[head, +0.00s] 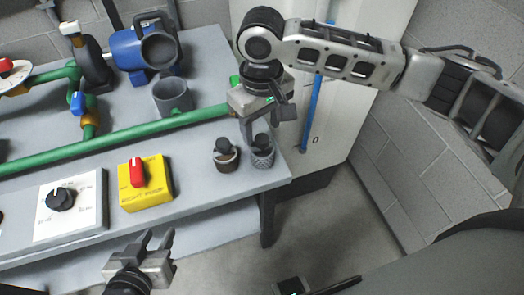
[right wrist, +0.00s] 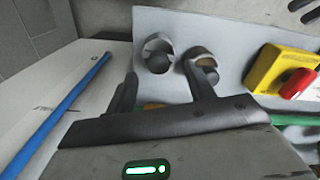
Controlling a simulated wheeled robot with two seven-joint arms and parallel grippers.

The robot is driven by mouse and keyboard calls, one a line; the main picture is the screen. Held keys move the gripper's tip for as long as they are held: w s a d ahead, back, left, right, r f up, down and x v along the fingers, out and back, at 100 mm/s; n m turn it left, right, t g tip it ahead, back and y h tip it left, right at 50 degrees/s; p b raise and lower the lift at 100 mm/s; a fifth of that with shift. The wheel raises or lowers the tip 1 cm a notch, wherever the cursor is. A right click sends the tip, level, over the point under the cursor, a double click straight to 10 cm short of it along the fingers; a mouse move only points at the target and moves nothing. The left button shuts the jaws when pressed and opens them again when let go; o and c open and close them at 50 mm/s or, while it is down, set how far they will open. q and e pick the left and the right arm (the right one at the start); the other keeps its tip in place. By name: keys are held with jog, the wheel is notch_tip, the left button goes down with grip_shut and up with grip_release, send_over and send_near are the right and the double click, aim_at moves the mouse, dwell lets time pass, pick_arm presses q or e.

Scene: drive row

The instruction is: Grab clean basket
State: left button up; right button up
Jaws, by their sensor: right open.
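Two small round baskets stand side by side near the bench's right end. The grey mesh one (head: 262,155), which looks like the clean basket, is nearer the corner; it also shows in the right wrist view (right wrist: 157,54). The other basket (head: 226,158) has a brownish band and also shows in the right wrist view (right wrist: 202,68). Each has a dark knob on top. My right gripper (head: 262,125) is open and empty, just behind and above the baskets; its fingers (right wrist: 163,82) point towards them. My left gripper (head: 156,243) is open and empty in front of the bench.
A yellow box with a red knob (head: 146,183) and a white box with a black knob (head: 70,204) stand on the bench (head: 200,190). A green pipe (head: 130,135) runs behind them. A grey cup (head: 172,97) and blue pump (head: 140,47) are behind. A blue pole (head: 315,105) stands right.

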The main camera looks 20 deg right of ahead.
aim_at(262, 137)
notch_tip(262, 137, down, 5)
jog(key=shift+w+d+f, duration=0.1)
jog(key=shift+w, duration=0.05)
grip_shut()
dwell(0.4)
